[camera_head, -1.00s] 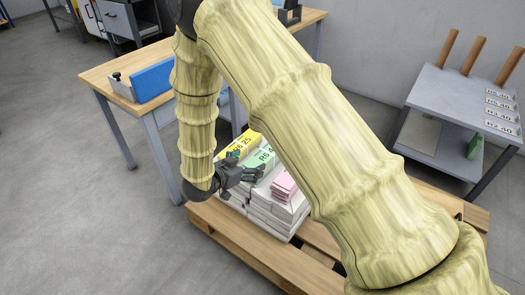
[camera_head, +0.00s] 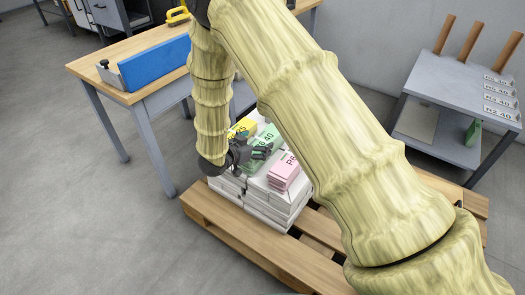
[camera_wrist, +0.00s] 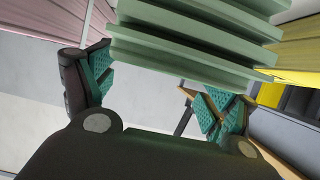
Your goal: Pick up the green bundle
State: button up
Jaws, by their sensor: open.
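The green bundle (camera_head: 268,136) lies on top of the stacks of white paper on the wooden pallet, between a yellow bundle (camera_head: 242,127) and a pink bundle (camera_head: 284,171). My gripper (camera_head: 252,153) is at its near side, low over the stacks, and partly hides it. In the wrist view, the green bundle (camera_wrist: 195,42) shows its layered edge just ahead of the spread teal finger pads of my gripper (camera_wrist: 158,95). The jaws are open with nothing held. I cannot tell whether the fingers touch the bundle.
The wooden pallet (camera_head: 262,255) is under the stacks. A wooden table (camera_head: 130,52) with a blue block (camera_head: 155,64) stands at the left. The left floor is clear.

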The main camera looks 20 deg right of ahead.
jog(key=shift+x, duration=1.05)
jog(key=shift+c, duration=0.4)
jog(key=shift+r, duration=0.1)
grip_shut()
jog(key=shift+r, duration=0.1)
jog(key=shift+r+p, duration=0.9)
jog(key=shift+r, duration=0.85)
jog(key=s+a+r+p, duration=0.1)
jog(key=s+a+p, duration=0.3)
jog(key=s+a, duration=0.5)
jog(key=s, duration=0.3)
jog(key=shift+s+a+r, duration=0.15)
jog(key=shift+s+a, duration=0.15)
jog(key=shift+s, duration=0.1)
